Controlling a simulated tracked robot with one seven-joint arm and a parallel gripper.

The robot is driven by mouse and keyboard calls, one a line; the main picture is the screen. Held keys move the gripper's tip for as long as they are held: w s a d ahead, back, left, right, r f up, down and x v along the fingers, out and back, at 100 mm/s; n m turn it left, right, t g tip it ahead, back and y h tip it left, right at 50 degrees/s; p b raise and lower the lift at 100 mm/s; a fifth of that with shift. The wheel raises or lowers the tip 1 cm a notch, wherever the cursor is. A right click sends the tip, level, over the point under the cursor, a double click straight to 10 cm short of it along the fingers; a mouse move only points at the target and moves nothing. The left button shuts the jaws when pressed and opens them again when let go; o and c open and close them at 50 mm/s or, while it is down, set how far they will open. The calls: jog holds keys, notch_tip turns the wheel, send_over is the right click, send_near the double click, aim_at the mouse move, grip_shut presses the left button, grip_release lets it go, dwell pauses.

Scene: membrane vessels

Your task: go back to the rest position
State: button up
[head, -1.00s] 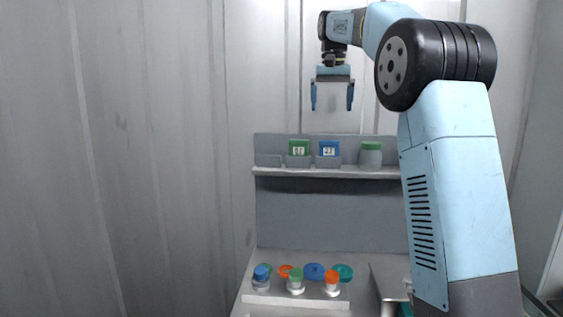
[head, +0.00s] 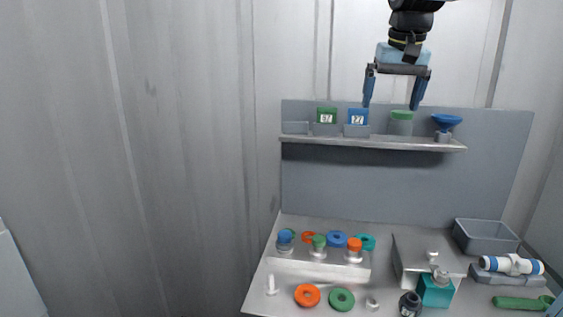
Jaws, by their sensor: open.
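My gripper (head: 394,90) hangs fingers-down at the top of the head view. Its two blue fingers are spread apart with nothing between them. It appears in front of the pale wall, with its fingertips overlapping the top of the grey back panel (head: 400,178) in the picture. The rest of my arm is mostly out of the frame above.
Below, the bench carries capped vessels, rings, a teal block (head: 436,291), a grey bin (head: 486,237) and a white-blue cylinder (head: 511,265).

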jog(key=s+f+n+t, duration=0.1)
jog(key=s+f+t, duration=0.1)
jog(key=s+f, duration=1.5)
jog(key=shift+s+f, duration=0.35)
jog(key=shift+s, duration=0.75)
